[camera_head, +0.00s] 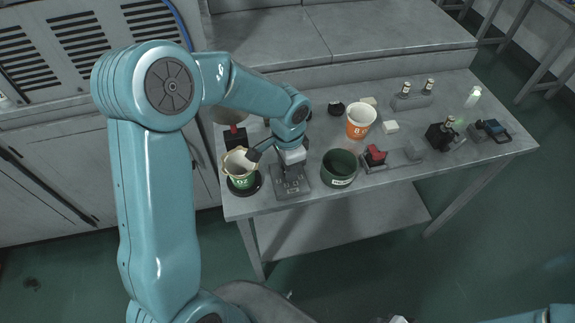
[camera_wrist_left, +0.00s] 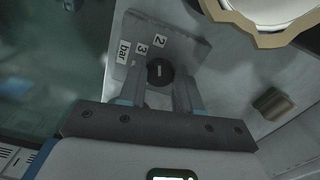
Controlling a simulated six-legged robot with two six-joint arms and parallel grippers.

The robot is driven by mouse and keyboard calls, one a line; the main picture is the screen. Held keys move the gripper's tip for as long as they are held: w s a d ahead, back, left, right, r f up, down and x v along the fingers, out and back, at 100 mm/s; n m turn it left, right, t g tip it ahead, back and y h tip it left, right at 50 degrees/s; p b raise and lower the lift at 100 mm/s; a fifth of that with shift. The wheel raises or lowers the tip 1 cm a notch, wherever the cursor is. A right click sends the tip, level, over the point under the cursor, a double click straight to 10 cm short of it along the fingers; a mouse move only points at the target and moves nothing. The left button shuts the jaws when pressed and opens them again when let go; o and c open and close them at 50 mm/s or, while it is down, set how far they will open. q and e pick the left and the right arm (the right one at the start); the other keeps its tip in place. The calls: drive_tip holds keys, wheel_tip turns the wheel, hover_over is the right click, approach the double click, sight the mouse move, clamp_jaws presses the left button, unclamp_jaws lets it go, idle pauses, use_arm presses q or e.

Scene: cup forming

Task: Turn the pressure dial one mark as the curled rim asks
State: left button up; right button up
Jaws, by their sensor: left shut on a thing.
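The pressure dial (camera_wrist_left: 160,72) is a dark round knob with a light pointer line, on a grey plate (camera_wrist_left: 190,35) marked "2", "3" and "bar". The plate also shows in the head view (camera_head: 291,190), at the table's front left. My left gripper (camera_wrist_left: 160,88) is shut on the dial, one finger on each side. In the head view my left gripper (camera_head: 291,158) is over the plate and hides the dial. My right gripper is not in view.
A red-topped block (camera_head: 375,154), a black block (camera_head: 440,135) and small parts lie farther right. The table's front edge is near.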

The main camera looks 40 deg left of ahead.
use_arm(q)
drive_tip(key=shift+w, duration=0.15)
drive_tip(key=o, duration=1)
drive_tip(key=shift+o, duration=0.2)
drive_tip(key=shift+r, duration=0.2)
wheel_tip(320, 180, up, 16)
